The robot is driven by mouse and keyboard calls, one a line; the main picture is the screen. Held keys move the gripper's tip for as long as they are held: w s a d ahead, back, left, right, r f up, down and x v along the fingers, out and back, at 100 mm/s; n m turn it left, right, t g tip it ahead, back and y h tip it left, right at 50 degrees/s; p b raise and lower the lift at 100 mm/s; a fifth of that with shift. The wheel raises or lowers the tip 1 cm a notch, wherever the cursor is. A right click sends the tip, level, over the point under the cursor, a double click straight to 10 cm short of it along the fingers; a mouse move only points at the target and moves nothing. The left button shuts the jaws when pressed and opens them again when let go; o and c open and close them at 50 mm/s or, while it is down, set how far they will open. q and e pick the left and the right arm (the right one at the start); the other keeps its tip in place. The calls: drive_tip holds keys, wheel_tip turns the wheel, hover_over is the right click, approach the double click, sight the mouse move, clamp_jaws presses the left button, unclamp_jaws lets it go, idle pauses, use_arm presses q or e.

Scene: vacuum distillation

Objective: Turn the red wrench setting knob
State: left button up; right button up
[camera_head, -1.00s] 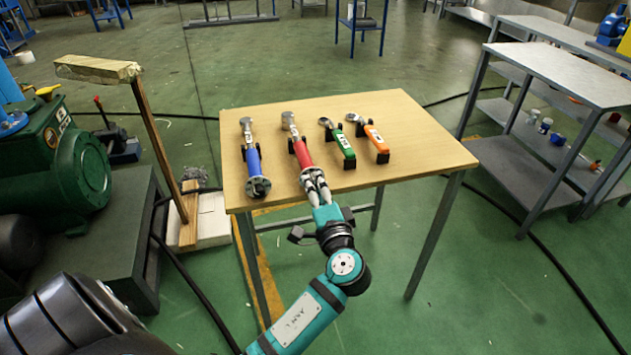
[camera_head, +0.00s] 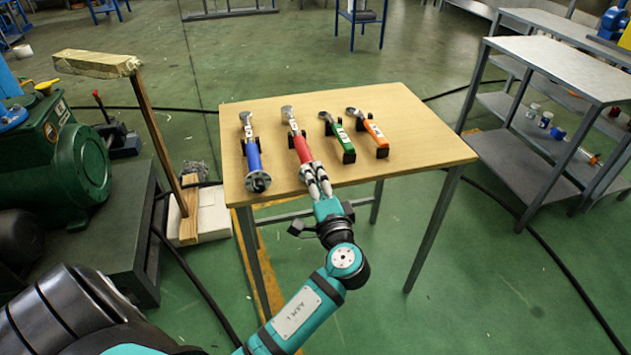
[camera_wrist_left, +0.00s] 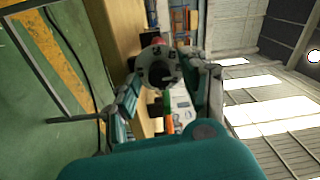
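The red wrench (camera_head: 302,146) lies on the wooden table, second from the left, its head pointing to the far side. Its round grey setting knob (camera_head: 307,172) is at the near end, by the table's front edge. My left gripper (camera_head: 318,178) is at this knob and partly hides it. In the left wrist view, the marked knob face (camera_wrist_left: 159,68) sits between the fingertips (camera_wrist_left: 162,72). The fingers are spread on both sides of it, but I cannot tell whether they touch or grip it. My right gripper is not in view.
On the wooden table (camera_head: 420,140), a blue wrench (camera_head: 252,155) lies left of the red one. Green (camera_head: 345,141) and orange (camera_head: 376,133) wrenches lie to the right. The tabletop's right side is clear. A wooden post (camera_head: 160,130) stands left; grey shelving (camera_head: 570,70) stands right.

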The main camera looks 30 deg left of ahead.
use_arm(q)
drive_tip(key=v, duration=0.8)
idle(0.5)
